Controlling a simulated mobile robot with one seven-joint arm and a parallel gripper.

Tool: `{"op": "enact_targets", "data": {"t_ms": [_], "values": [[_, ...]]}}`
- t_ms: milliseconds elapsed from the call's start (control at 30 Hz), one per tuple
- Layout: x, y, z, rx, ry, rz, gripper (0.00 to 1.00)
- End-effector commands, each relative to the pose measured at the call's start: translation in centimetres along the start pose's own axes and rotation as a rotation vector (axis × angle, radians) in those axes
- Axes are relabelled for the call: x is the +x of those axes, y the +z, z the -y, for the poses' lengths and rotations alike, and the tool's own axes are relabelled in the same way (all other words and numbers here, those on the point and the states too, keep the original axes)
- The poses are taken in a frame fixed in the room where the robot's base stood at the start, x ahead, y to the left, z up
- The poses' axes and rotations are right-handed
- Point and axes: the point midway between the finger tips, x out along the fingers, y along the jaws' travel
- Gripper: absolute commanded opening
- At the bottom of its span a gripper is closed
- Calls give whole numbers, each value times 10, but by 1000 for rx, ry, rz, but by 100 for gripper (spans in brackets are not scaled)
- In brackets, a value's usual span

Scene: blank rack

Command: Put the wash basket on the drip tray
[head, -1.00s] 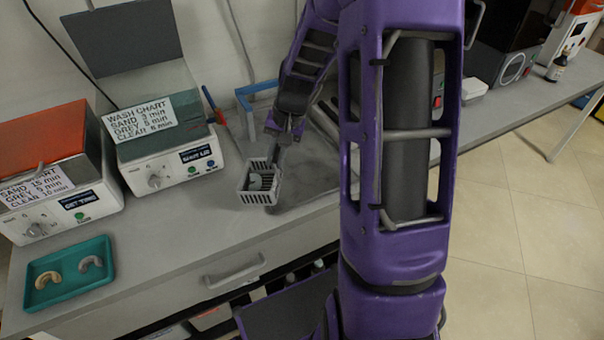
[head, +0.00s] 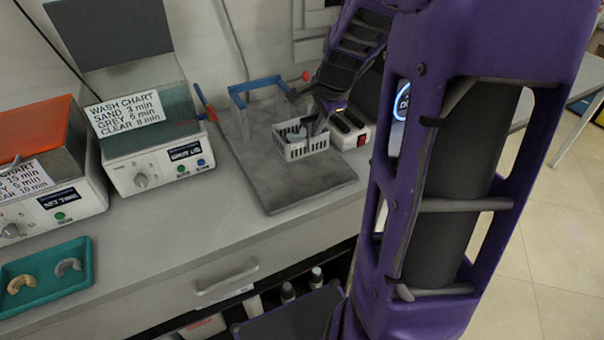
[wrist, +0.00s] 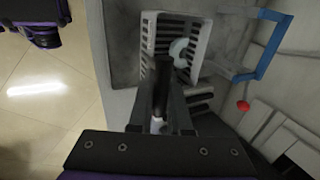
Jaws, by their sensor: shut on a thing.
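The wash basket (head: 308,150) is a small pale grey slotted basket with pale pieces in it. My gripper (head: 319,127) is shut on it, seemingly at its upright handle. The basket is over the back right part of the drip tray (head: 290,190), a flat dark grey mottled slab. I cannot tell whether it touches the tray. In the wrist view the basket (wrist: 148,32) lies just beyond my fingertips (wrist: 162,70), with a pale curved piece inside. The fingers hide part of it.
A blue-topped frame (head: 256,84) stands behind the basket, and a white device with a red switch (head: 350,135) stands close at its right. A wash unit (head: 155,150) is at left. A teal tray (head: 45,275) holds two arch-shaped pieces. The tray's front is clear.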

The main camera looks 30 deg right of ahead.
Motion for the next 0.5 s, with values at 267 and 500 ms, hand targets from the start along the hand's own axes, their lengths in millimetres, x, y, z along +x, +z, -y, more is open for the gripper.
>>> {"op": "enact_targets", "data": {"t_ms": [267,500], "values": [[44,1,-24,0,-1,3,0],[62,1,-31,-2,-3,2,0]]}}
